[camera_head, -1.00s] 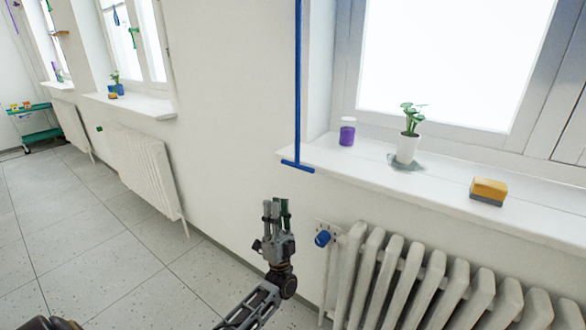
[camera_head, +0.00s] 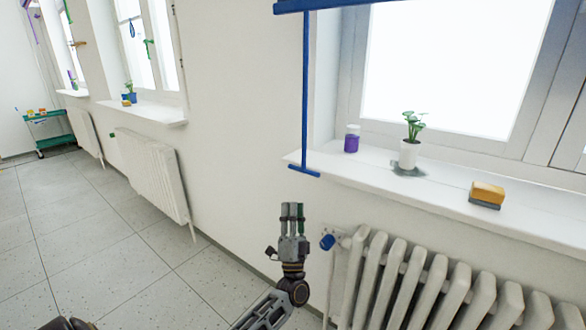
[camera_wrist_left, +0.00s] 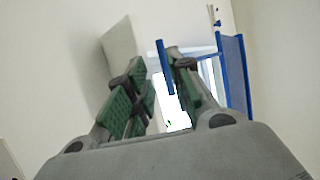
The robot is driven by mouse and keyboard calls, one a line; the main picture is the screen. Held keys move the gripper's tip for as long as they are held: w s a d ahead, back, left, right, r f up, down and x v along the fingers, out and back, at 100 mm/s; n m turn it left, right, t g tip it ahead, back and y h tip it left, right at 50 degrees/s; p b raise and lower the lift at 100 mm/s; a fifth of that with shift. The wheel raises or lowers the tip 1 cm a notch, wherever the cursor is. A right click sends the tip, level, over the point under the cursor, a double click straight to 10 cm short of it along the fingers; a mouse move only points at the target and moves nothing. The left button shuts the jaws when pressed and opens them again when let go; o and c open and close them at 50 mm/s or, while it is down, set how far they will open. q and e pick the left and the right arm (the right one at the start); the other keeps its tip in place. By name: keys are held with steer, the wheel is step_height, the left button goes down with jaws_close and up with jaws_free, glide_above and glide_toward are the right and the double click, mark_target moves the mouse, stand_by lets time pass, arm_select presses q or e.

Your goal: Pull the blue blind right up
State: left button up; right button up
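The blue blind's lower edge (camera_head: 330,5) shows at the top of the head view, above the right window; the rest is out of frame. A thin blue pull rod (camera_head: 305,90) hangs at the window's left side and ends in a blue crossbar (camera_head: 304,172) near the sill. My left gripper (camera_head: 292,206) points up, below the crossbar in the picture. In the left wrist view its green-padded fingers (camera_wrist_left: 158,75) stand apart with nothing clearly held. A blue bar (camera_wrist_left: 166,67) shows near the right finger, and a blue panel (camera_wrist_left: 234,75) farther right. My right gripper is out of view.
The white sill (camera_head: 440,180) carries a purple jar (camera_head: 351,142), a potted plant (camera_head: 408,154) and a yellow-grey sponge (camera_head: 487,193). A radiator (camera_head: 440,280) with a blue valve knob (camera_head: 327,242) stands below, right of my gripper. Floor (camera_head: 110,240) is clear at left.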

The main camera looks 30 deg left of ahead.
mark_target(292, 165)
arm_select(q)
steer(key=shift+w+r, duration=0.1)
steer(key=shift+r, duration=0.05)
stand_by(0.4)
steer(key=b+x, duration=0.2)
steer(key=x, duration=1)
steer(key=shift+w+a+r, duration=0.3)
steer(key=shift+w+r, duration=0.05)
steer(key=shift+r, duration=0.2)
arm_select(e)
step_height(292, 165, down, 6)
steer(key=a, duration=0.1)
steer(key=shift+w+a+t+y, duration=0.25)
steer(key=shift+a+t+y, duration=0.05)
steer(key=shift+t+y, duration=0.1)
steer(key=shift+r, duration=0.2)
arm_select(q)
jaws_close()
arm_select(e)
steer(key=shift+w+r, duration=0.3)
steer(key=shift+w, duration=0.05)
